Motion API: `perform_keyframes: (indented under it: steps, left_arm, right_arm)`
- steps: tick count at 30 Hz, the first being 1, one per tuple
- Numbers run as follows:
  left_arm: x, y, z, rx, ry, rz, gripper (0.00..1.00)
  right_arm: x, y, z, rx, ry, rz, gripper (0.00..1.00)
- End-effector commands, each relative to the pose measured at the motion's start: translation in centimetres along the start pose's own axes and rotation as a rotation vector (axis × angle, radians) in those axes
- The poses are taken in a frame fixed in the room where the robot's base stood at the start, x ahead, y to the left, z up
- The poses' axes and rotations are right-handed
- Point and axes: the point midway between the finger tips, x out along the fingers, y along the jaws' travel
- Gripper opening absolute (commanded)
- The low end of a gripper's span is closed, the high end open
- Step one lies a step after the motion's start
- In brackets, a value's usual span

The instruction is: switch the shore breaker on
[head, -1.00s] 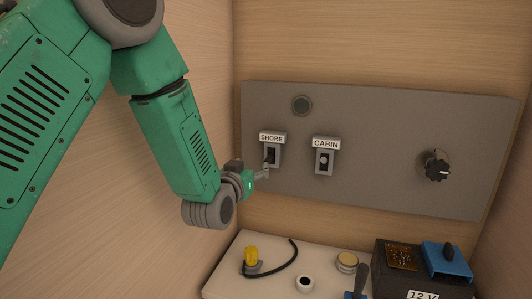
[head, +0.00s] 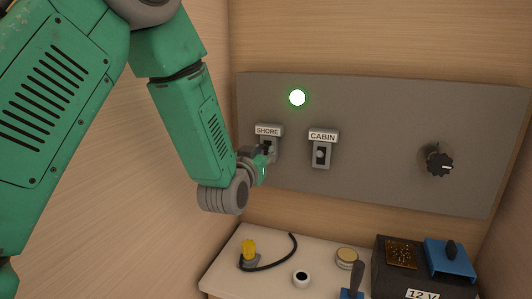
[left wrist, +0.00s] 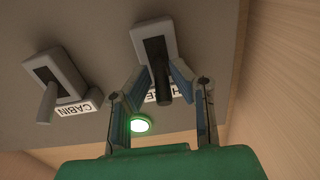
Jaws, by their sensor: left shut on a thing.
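The shore breaker (head: 276,143) sits on the grey panel under its SHORE label (head: 267,131). My left gripper (head: 267,150) is at its switch and hides part of it. In the left wrist view the breaker's black lever (left wrist: 160,85) stands between the two fingertips (left wrist: 160,78), and the gripper is shut on it. The round lamp (head: 297,98) above the breaker glows green; it also shows in the left wrist view (left wrist: 140,125). My right gripper is not in view.
The cabin breaker (head: 321,154) is just right of the shore breaker. A black knob (head: 438,164) is farther right on the panel (head: 380,125). Below, a pale bench (head: 225,275) holds a yellow-capped plug, a cable, small round things and a 12 V box (head: 390,281). A wooden wall stands close on the left.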

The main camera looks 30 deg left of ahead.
Motion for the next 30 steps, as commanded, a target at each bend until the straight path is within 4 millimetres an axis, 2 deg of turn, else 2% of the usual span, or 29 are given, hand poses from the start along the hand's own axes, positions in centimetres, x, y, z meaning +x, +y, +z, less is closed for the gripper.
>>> perform_keyframes:
  steps: [1,13,19,30]
  left_arm:
    - [0.0,0.5,-0.3,0.0,-0.009,0.014,0.0]
    - [0.4,0.6,-2.1,0.001,-0.251,0.014,0.0]
    - [0.6,0.6,-1.9,0.001,-0.342,0.016,0.0]
    - [0.6,0.7,-2.1,0.002,-0.354,0.016,0.0]
  right_arm:
    - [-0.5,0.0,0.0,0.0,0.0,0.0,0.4]
    - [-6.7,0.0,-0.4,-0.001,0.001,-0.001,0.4]
    - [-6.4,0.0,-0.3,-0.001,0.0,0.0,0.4]
    - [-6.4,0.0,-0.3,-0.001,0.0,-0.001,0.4]
